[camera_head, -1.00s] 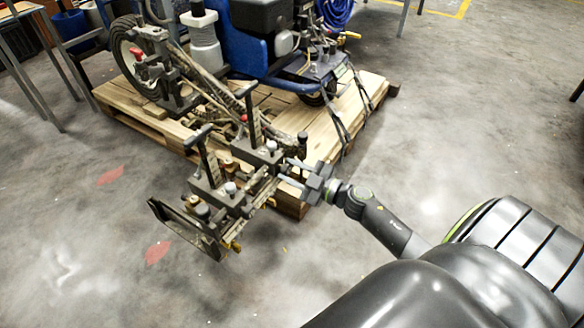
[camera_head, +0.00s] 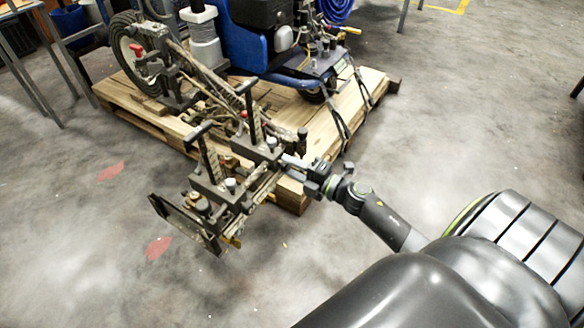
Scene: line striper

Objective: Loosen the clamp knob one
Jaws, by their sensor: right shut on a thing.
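The line striper's front bracket carries dark metal clamp blocks with pale-topped knobs. One clamp knob (camera_head: 272,143) is on the rear block, and another clamp knob (camera_head: 231,185) is on the front block. My right gripper (camera_head: 284,159) comes in from the right at the rear block. Its fingers are shut on a small part of the clamp there, close to the rear knob. The fingers hide most of what they grip, so I cannot tell its exact shape. My left gripper is not in view.
The blue striper (camera_head: 240,45) stands strapped on a wooden pallet (camera_head: 361,98). Two upright handles rise beside the clamp blocks, close to my gripper. A dark plate frame (camera_head: 185,225) overhangs the floor in front. The concrete floor (camera_head: 80,230) around the pallet is mostly clear.

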